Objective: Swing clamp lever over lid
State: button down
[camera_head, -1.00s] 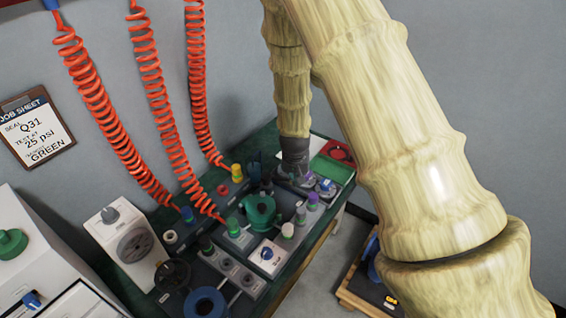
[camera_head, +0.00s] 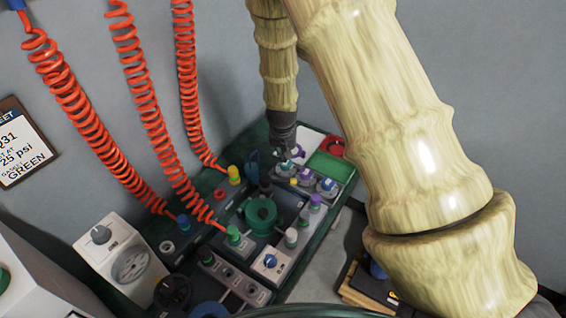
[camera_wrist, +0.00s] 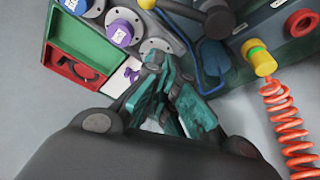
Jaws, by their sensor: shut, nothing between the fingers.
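The round green lid (camera_head: 262,212) sits in the middle of the bench fixture in the head view. A dark ball-ended lever (camera_head: 266,187), which looks like the clamp lever, stands at the lid's back edge. In the wrist view a black ball (camera_wrist: 218,22) on a dark rod shows at the top, likely the same lever. My gripper (camera_head: 288,155) is behind and right of the lid, above the small knobs. In the wrist view its teal fingers (camera_wrist: 168,78) are shut and empty, apart from the ball. The lid is not clearly seen there.
A blue loop (camera_wrist: 211,58) lies close to the fingers, near a yellow fitting (camera_wrist: 262,62) with a red coiled hose. Knobs on round bases (camera_wrist: 121,33) stand left of them. A green tray (camera_head: 331,167) is at the bench's right end. Coiled hoses hang at left.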

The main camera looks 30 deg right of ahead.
notch_tip(320, 180, down, 8)
jog(key=p, duration=0.3)
jog(key=shift+s+a, duration=0.35)
jog(key=shift+s, duration=0.1)
dwell(0.5)
jog(key=shift+s+d+p, duration=0.1)
jog(key=shift+s+p, duration=0.1)
jog(key=shift+p, duration=0.1)
